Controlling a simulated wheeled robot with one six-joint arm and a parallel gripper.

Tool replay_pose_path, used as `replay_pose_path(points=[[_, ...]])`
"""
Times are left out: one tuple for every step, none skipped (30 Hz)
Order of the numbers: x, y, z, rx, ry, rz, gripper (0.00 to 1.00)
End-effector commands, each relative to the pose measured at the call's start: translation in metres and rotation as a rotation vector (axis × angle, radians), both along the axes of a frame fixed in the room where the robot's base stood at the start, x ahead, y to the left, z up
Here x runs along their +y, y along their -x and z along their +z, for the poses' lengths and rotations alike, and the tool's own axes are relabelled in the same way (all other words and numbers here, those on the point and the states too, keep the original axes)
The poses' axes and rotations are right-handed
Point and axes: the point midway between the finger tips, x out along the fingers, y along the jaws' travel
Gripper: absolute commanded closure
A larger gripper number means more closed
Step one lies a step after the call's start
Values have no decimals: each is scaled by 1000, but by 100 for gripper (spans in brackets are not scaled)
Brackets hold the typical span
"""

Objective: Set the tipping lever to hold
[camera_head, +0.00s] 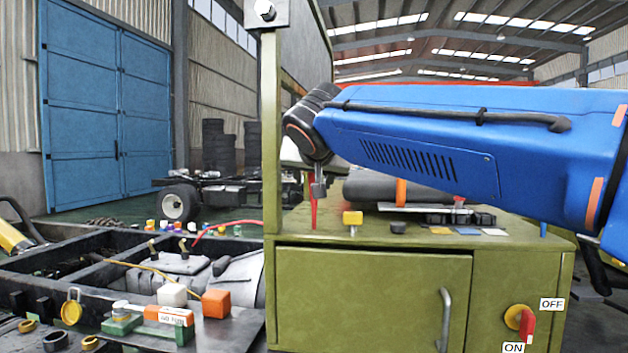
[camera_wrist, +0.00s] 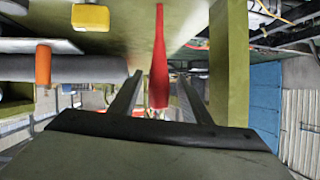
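A red tapered lever (camera_wrist: 159,62) stands on the green cabinet top and shows between my gripper's fingers in the wrist view. It also shows in the head view (camera_head: 313,212), below my wrist. No label names it, so I cannot tell for sure that it is the tipping lever, or which position is hold. My gripper (camera_wrist: 158,78) is open, with one finger on each side of the red lever and gaps visible on both sides. In the head view only a small part of my gripper (camera_head: 318,188) shows below the wrist joint.
The green cabinet (camera_head: 370,290) has a yellow knob (camera_head: 352,217) close to the red lever and an orange upright piece (camera_head: 401,192) further right. A green post (camera_head: 270,140) rises just left. A red rotary switch (camera_head: 526,325) is marked ON and OFF.

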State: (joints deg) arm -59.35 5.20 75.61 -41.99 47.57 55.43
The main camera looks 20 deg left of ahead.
Motion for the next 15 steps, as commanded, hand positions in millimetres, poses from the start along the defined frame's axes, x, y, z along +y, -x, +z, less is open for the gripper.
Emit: replay_pose_path(points=[[0, 0, 0, 0, 0, 0, 57], [0, 0, 0, 0, 0, 0, 57], [-1, 1, 1, 0, 0, 0, 57], [-1, 2, 2, -1, -1, 1, 57], [-2, 4, 3, -1, -1, 1, 57], [-3, 7, 4, -1, -1, 2, 57], [-4, 10, 6, -1, -2, 1, 57], [-6, 13, 8, -1, -3, 2, 57], [-8, 18, 10, -1, -3, 2, 57], [-10, 21, 12, 0, -2, 1, 57], [-12, 26, 14, 0, -2, 1, 57], [-15, 32, 18, -1, -3, 2, 57], [-18, 37, 21, -2, -2, 2, 57], [-20, 42, 23, -2, -2, 2, 57], [-23, 49, 26, -1, -1, 2, 57]])
